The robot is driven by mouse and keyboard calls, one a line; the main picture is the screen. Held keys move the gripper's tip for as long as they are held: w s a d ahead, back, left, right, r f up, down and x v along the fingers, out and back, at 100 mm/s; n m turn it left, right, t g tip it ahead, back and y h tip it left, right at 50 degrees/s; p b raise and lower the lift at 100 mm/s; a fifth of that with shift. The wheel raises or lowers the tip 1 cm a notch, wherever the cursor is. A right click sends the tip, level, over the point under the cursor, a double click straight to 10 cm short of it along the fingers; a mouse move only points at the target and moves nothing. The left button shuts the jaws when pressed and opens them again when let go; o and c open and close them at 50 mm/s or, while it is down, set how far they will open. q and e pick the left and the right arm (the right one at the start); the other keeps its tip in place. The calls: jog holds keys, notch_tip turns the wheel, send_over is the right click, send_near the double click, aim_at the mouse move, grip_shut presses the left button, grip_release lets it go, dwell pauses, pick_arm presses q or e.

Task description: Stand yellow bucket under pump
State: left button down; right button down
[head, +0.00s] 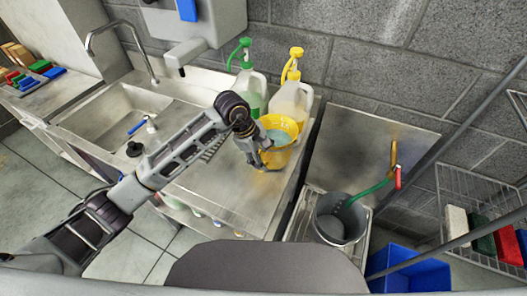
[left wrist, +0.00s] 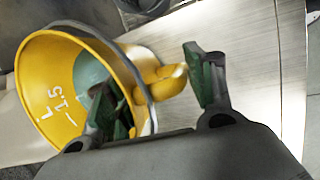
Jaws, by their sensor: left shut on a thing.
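The yellow bucket (head: 290,151) is at the counter's right part in the head view, in front of a pale jug with a yellow pump (head: 293,66). A jug with a green pump (head: 242,52) stands to its left. In the left wrist view the bucket (left wrist: 45,75) looks tilted, with litre marks and something blue-green inside. My left gripper (head: 257,150) is shut on the bucket's side. In the left wrist view one finger of the gripper (left wrist: 155,92) is inside the rim, the other outside by a yellow lug. I cannot tell whether the bucket touches the counter. My right gripper is out of view.
A steel sink with a tap (head: 150,70) lies left. A grey bucket (head: 342,220) with a green hose stands at the lower right, near a blue bin (head: 405,265) and wire basket (head: 480,200). A dispenser (head: 200,30) hangs on the wall. The counter front is clear.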

pick_arm(q)
jog(key=shift+f, duration=0.75)
jog(key=shift+c, duration=2.4)
grip_release()
jog(key=shift+s+f, duration=0.1)
jog(key=shift+f, duration=0.05)
jog(key=w+b+v, duration=0.1)
jog(key=v, duration=1.1)
jog(key=shift+s, duration=0.45)
